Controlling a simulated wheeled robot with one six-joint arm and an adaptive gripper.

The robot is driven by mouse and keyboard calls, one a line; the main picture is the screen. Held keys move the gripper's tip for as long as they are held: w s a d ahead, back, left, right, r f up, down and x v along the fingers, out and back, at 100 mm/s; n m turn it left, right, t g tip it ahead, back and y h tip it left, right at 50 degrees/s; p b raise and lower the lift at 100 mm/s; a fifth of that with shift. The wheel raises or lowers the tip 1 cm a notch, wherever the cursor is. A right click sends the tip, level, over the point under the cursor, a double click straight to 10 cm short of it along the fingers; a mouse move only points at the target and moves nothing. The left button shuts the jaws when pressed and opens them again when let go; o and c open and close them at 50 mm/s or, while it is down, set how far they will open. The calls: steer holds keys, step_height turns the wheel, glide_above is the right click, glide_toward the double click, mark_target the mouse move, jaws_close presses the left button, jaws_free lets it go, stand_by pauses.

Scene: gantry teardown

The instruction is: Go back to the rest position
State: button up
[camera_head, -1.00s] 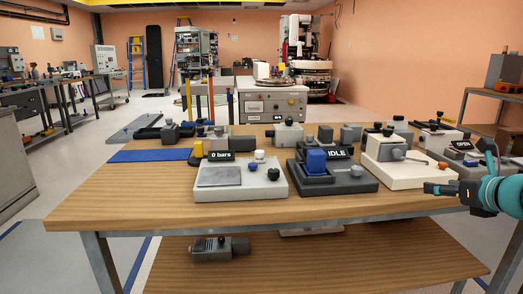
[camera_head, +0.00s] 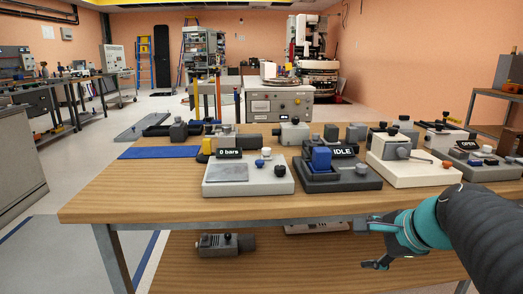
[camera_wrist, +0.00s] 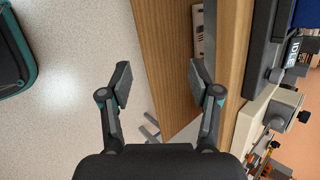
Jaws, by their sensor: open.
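My gripper (camera_head: 368,243) is at the lower right of the head view, in front of the table's front edge and below the level of its top. Its teal wrist and my dark arm reach in from the right. In the wrist view my gripper (camera_wrist: 158,90) shows two dark fingers spread wide apart. Nothing is between them but a view of the floor and the table's wooden lower shelf.
The wooden table (camera_head: 120,205) carries a "0 bars" device (camera_head: 247,174), an "IDLE" device (camera_head: 336,172), a cream fixture (camera_head: 410,172) and an "OPEN" device (camera_head: 484,163). A grey part (camera_head: 226,244) lies on the lower shelf. Floor at left is clear.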

steer(key=s+a+f+n+g+h, duration=0.1)
steer(key=s+a+f+n, duration=0.2)
steer(key=s+n, duration=0.3)
steer(key=s+a+f+n+g+h, duration=0.1)
steer(key=s+a+f+n+h, duration=0.1)
steer(key=s+f+n, duration=0.2)
steer(key=shift+s+a+n, duration=0.4)
steer(key=shift+s+n, duration=1.25)
steer(key=shift+n, duration=2.15)
